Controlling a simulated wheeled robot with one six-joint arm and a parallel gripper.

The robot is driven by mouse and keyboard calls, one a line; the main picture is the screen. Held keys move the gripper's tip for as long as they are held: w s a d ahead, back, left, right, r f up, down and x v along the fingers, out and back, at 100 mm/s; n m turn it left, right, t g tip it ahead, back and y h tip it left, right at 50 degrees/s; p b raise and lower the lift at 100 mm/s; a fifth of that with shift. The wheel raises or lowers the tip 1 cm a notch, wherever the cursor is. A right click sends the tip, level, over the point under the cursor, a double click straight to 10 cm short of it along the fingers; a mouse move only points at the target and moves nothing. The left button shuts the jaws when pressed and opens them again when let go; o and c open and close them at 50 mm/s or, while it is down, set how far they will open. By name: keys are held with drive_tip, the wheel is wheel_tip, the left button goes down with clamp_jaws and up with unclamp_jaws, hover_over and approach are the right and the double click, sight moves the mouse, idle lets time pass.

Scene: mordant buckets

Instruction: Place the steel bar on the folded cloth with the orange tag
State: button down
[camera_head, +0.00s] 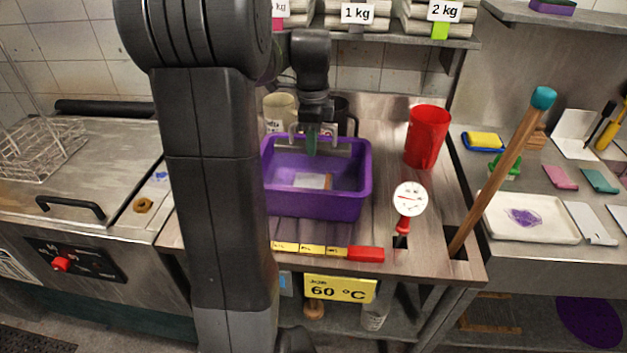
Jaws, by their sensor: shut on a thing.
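The folded cloth (306,181) is a small pale pad with an orange-brown tag (328,181) at its right end. It lies flat on the floor of the purple tub (318,206). My gripper (312,128) points down over the back part of the tub. It is shut on what looks like the grey steel bar (341,147), held roughly level above and behind the cloth, apart from it. A dark green piece (311,142) hangs at the middle of the bar. The fingertips are small and partly hidden here.
A red jug (427,137), a white dial thermometer (410,199) and a leaning teal-tipped stick (508,162) stand right of the tub. Mugs (280,112) stand behind it. A shelf (385,40) with weight-labelled cloths is above. A red-handled strip (365,254) lies in front.

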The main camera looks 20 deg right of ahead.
sight(313, 181)
wheel_tip(313, 181, down, 9)
drive_tip(key=shift+f, duration=0.15)
idle(0.4)
drive_tip(key=shift+f, duration=0.2)
drive_tip(key=c, duration=1)
unclamp_jaws()
drive_tip(key=shift+c, duration=0.2)
wheel_tip(313, 181, up, 12)
drive_tip(key=shift+r, duration=0.15)
